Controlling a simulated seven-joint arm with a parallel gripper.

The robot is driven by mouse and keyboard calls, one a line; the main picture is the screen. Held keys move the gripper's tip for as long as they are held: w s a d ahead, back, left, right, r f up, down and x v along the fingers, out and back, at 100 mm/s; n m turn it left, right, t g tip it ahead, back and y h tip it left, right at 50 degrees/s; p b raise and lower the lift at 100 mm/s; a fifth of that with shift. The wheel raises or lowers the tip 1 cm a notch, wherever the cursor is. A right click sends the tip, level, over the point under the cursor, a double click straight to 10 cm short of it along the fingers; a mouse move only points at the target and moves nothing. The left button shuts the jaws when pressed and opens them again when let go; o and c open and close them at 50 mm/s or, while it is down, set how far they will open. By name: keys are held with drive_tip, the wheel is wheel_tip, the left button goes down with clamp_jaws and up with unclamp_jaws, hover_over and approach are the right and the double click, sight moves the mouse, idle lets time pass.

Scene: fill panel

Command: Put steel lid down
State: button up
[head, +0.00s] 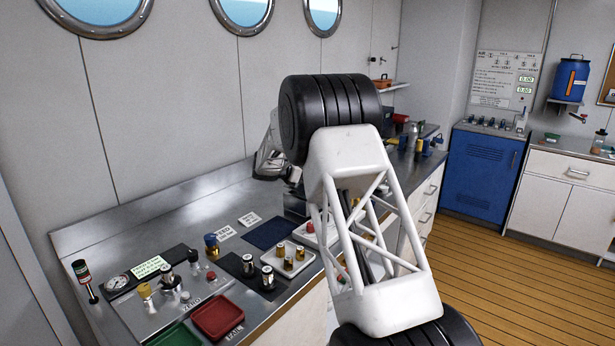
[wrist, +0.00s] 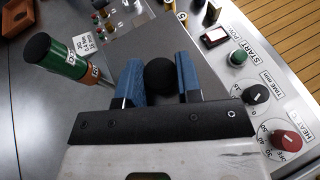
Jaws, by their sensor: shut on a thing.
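In the wrist view, my gripper (wrist: 160,75) has its two blue fingers closed on either side of a round black knob (wrist: 160,76). A flat dark grey plate (wrist: 130,50) spreads beneath the knob; it looks like the steel lid, though I cannot see for certain that the knob is fixed to it. Whether the plate rests on something or hangs clear cannot be told. In the head view, my arm hides the gripper's fingers and the lid.
A green cylinder with a black top (wrist: 58,58) stands left of the fingers. A control panel with a green button (wrist: 238,57) and a red knob (wrist: 287,139) lies close on the right. Red (head: 217,318) and green trays are at the bench front. Bare steel (head: 150,235) lies behind.

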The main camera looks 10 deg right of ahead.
drive_tip(key=shift+f, duration=0.55)
idle(0.4)
drive_tip(key=o, duration=1)
drive_tip(key=shift+r, duration=0.65)
drive_tip(key=v, duration=1.2)
drive_tip(key=shift+d, duration=0.1)
